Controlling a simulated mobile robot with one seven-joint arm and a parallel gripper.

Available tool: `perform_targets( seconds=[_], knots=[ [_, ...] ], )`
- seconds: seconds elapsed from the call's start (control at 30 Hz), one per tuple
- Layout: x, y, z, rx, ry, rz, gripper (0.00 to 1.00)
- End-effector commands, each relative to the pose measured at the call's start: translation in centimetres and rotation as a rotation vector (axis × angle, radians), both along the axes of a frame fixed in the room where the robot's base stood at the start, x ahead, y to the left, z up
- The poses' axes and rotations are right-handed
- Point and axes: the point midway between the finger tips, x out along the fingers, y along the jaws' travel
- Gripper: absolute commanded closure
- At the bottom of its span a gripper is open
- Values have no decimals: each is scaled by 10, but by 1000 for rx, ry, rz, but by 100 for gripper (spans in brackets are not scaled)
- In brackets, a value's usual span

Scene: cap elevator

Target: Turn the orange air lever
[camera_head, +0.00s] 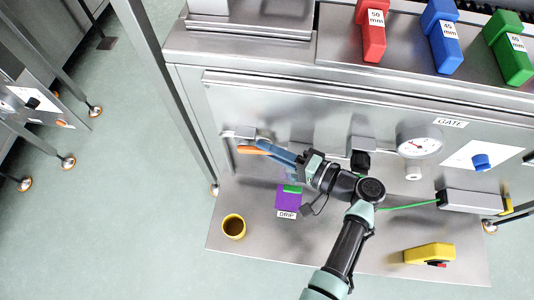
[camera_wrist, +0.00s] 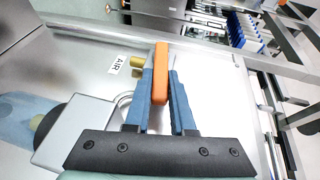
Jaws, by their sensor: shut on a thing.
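The orange air lever (camera_head: 253,150) is at the left of the steel front panel. In the wrist view the orange lever (camera_wrist: 160,75) stands between the two blue fingers, near a label reading AIR (camera_wrist: 117,65) and a brass fitting (camera_wrist: 137,62). My gripper (camera_head: 270,150) reaches in from the right, its blue fingers at the lever. In the wrist view my gripper (camera_wrist: 161,90) is shut on the lever, one finger on each side. Part of the lever is hidden by the fingers in the head view.
A purple block labelled DRIP (camera_head: 288,201) and a yellow cup (camera_head: 233,227) are on the lower shelf. A yellow object (camera_head: 430,254) lies at right. A gauge (camera_head: 418,140) and a blue knob (camera_head: 481,161) are on the panel. Red (camera_head: 371,35), blue (camera_head: 441,45) and green (camera_head: 510,55) blocks stand above.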

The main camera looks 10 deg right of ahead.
Motion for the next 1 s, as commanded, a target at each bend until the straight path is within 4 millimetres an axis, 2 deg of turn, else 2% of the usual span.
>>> perform_targets(
  seconds=[0.03, 0.4, 0.93, 0.97, 1.0],
  knots=[
    [0, 0, -10, 30, -8, 0, 100],
    [0, 0, -13, 169, -52, 2, 100],
    [0, 1, -12, 190, -58, 3, 100],
    [0, 1, -12, 190, -58, 3, 74],
    [0, 1, -12, 190, -58, 4, 67]
  ],
)
